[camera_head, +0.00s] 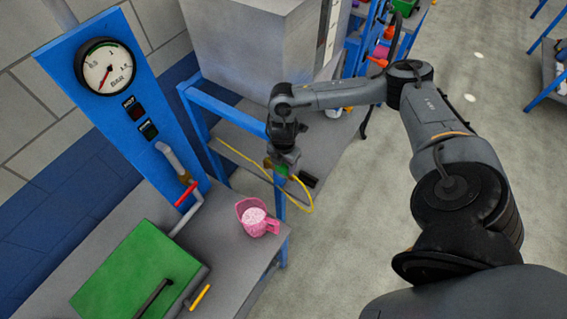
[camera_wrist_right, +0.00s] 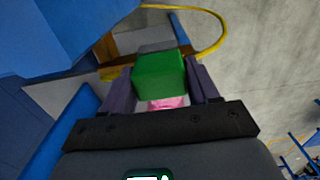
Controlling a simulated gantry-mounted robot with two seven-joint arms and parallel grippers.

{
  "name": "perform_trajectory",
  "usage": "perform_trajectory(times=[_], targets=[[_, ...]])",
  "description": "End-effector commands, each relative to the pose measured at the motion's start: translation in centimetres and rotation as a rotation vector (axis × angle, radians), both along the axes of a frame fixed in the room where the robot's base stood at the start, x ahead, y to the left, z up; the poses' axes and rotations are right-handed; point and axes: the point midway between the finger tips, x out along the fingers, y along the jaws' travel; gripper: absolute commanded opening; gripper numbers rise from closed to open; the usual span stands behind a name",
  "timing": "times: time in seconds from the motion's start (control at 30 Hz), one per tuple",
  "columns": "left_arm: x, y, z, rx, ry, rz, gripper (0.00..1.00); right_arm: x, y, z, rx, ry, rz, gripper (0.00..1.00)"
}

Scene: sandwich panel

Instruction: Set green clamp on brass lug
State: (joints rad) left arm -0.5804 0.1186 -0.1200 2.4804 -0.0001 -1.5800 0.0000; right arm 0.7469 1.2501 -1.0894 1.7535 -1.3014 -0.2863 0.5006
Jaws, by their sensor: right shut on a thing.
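My right gripper (camera_head: 284,168) reaches down beside the blue frame's post, past the bench's far right corner. It is shut on the green clamp (camera_wrist_right: 158,76), which shows as a green block between the two fingers in the right wrist view. In the head view only a small green part of the clamp (camera_head: 282,170) shows below the gripper. A small brass-coloured spot (camera_head: 268,162) lies just left of the gripper; I cannot tell for sure that it is the brass lug, or whether the clamp touches it. My left gripper is not in view.
A yellow cable (camera_head: 240,155) loops around the gripper area. A pink jug (camera_head: 257,218) with pale contents stands on the grey bench (camera_head: 215,235). A green-lidded press (camera_head: 135,270) and a blue gauge panel (camera_head: 110,110) are at left. The floor at right is open.

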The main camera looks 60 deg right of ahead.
Motion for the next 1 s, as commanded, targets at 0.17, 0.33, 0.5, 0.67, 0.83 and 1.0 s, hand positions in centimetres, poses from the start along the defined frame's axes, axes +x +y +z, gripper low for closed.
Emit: perform_trajectory(times=[0.17, 0.33, 0.5, 0.67, 0.83, 1.0], targets=[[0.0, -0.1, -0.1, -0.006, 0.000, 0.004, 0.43, 0.0, 0.0, -0.3, 0.000, 0.000, 0.000, 0.24], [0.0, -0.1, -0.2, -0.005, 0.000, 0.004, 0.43, 0.0, 0.0, -0.4, 0.000, -0.001, 0.000, 0.67], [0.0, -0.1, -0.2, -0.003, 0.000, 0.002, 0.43, 0.0, 0.0, -0.4, 0.000, -0.001, 0.000, 0.89], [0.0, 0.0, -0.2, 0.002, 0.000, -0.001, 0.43, 0.0, 0.0, -0.4, 0.000, 0.000, 0.000, 0.89], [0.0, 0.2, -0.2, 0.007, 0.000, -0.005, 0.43, 0.0, 0.0, -0.2, 0.000, -0.001, -0.001, 0.89], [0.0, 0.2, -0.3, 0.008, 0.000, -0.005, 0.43, 0.1, 0.0, 1.5, 0.001, -0.003, 0.000, 0.89]])
